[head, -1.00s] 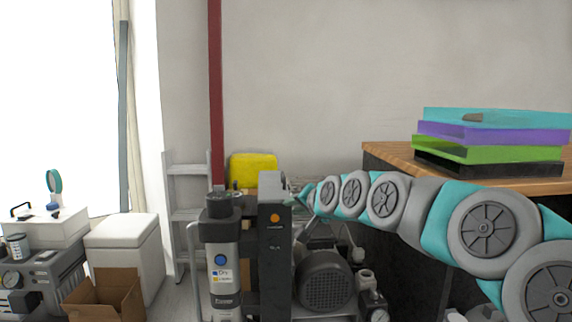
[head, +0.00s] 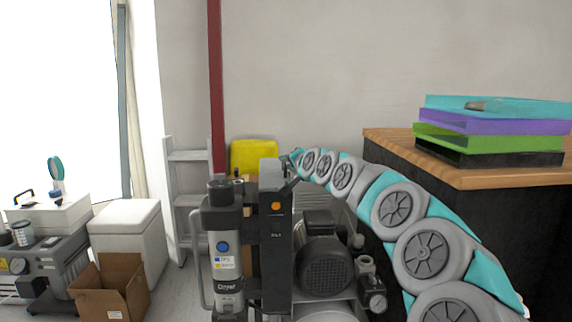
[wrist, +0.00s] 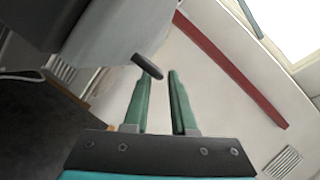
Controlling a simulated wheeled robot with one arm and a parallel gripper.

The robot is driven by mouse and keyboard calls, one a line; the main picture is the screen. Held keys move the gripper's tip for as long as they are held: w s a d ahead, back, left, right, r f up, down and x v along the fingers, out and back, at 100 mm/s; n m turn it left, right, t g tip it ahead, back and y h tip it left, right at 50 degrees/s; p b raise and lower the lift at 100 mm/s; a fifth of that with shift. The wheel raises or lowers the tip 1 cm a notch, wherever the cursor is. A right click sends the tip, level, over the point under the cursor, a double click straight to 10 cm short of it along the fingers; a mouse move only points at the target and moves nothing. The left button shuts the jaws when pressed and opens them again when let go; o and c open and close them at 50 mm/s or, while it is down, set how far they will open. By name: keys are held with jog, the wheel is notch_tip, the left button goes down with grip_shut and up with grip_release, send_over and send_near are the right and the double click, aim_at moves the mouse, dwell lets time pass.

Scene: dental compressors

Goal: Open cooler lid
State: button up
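A white box with a flat, closed lid, which looks like the cooler (head: 125,245), stands on the floor at the left in the head view. My gripper (wrist: 157,77) shows two green fingers in the wrist view, apart with nothing between them. A short dark bar (wrist: 147,66) on a grey surface shows close to the fingertips; I cannot tell whether they touch it. In the head view my gripper (head: 288,166) is small and partly hidden by the top of the tall compressor unit (head: 271,235), well to the right of the white box.
An open cardboard box (head: 112,288) stands before the white box. A compressor (head: 40,265) is at far left. A step ladder (head: 188,195) and yellow case (head: 254,157) are at the back. A wooden-topped counter (head: 480,177) with stacked trays (head: 490,135) is at right.

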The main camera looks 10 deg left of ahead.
jog(key=shift+w+a+f, duration=0.25)
jog(key=shift+w+a, duration=0.05)
jog(key=shift+w, duration=0.05)
grip_shut()
dwell(1.4)
